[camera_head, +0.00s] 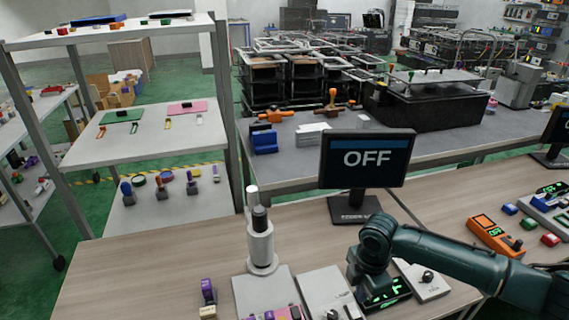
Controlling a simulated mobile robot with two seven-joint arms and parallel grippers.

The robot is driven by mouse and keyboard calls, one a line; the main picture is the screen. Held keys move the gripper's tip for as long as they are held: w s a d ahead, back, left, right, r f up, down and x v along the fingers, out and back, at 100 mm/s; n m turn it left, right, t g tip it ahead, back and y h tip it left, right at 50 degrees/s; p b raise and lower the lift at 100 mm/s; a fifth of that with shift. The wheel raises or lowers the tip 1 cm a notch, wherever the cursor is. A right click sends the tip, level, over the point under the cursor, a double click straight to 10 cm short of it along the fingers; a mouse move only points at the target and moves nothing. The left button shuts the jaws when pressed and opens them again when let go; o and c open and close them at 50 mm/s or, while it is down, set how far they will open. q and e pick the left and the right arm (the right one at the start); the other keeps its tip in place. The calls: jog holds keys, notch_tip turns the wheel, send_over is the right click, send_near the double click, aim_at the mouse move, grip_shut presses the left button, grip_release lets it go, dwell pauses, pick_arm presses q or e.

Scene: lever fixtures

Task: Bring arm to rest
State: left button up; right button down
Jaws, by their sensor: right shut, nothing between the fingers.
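My right arm comes in from the right, dark teal, and bends down over the wooden table. My right gripper (366,283) is at its end, low over a small device with a lit green display (387,293). The gripper is shut and empty; its fingertips are small and partly hidden by the wrist, so I cannot tell whether they touch the device. A black monitor (367,160) behind it shows "OFF" in white on its stand. My left gripper is not in view.
A white upright post (260,240) stands left of my right gripper. Grey panels with black knobs (328,296) lie at the front. An orange device (495,236) lies to the right. A metal shelf (135,133) stands at the left.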

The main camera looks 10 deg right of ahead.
jog(key=s+a+m+t+y, duration=0.25)
jog(key=s+a+m, duration=0.35)
jog(key=s+a, duration=0.6)
jog(key=s+d+r+m+t+h, duration=0.1)
jog(key=s+d+r+m+h, duration=0.1)
jog(key=s+d+m, duration=0.7)
jog(key=w+a+f+m+t+y, duration=0.1)
jog(key=w+a+f+t+y, duration=0.1)
jog(key=w+a+f+t, duration=0.4)
jog(key=shift+w+a+f, duration=0.6)
jog(key=shift+a+f, duration=0.25)
jog(key=shift+f, duration=1.2)
